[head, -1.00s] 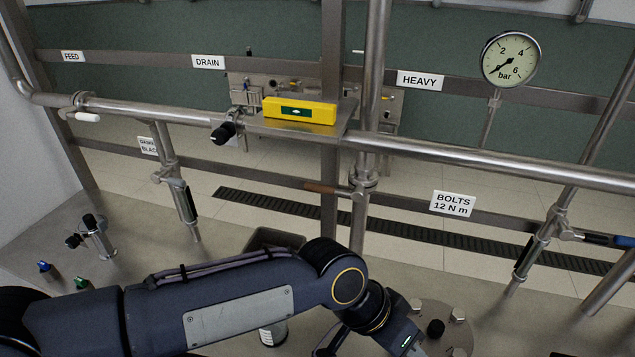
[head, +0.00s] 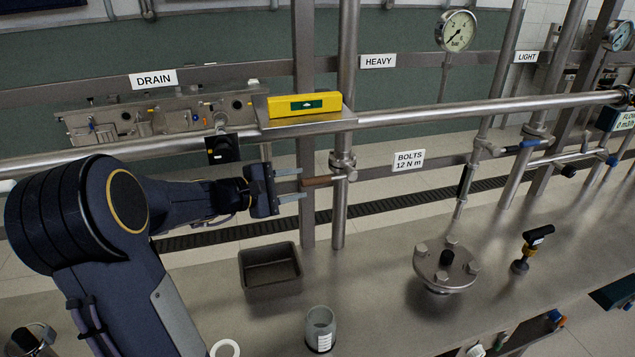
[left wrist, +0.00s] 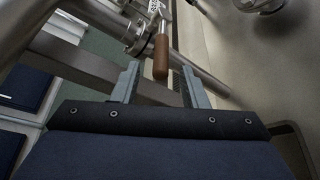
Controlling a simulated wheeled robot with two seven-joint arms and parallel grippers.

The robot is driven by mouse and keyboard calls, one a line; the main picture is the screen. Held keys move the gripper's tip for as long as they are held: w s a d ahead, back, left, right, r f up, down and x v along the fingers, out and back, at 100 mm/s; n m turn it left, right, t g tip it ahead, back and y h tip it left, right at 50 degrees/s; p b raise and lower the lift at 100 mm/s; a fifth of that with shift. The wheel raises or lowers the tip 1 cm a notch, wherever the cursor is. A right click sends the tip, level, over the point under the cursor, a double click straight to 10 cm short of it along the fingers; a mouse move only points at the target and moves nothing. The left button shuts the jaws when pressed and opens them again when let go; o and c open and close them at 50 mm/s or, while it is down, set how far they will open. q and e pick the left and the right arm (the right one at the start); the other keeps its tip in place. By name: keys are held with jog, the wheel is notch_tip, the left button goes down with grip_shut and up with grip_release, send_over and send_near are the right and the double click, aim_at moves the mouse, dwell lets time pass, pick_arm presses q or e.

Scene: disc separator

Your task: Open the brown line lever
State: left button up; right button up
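The brown line lever (head: 318,181) has a brown handle that sticks out to the left from a valve on the upright steel pipe (head: 343,160), roughly level. In the left wrist view the brown handle (left wrist: 161,56) points toward my gripper. My left gripper (head: 299,184) is just left of the handle, with its two fingers apart. In the left wrist view the handle's end lies between the open fingertips (left wrist: 160,72), with a gap on each side. I see no contact. My right gripper is not in view.
A horizontal steel pipe (head: 420,115) runs above the lever, with a yellow level (head: 304,103) on a small shelf. Below are an empty dark tray (head: 270,268), a grey cup (head: 320,325) and a bolted flange (head: 446,264).

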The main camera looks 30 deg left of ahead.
aim_at(306, 183)
pick_arm(q)
jog(key=shift+p+x, duration=0.7)
jog(key=shift+x, duration=2.45)
jog(key=shift+d, duration=0.1)
jog(key=shift+s, duration=0.1)
grip_shut()
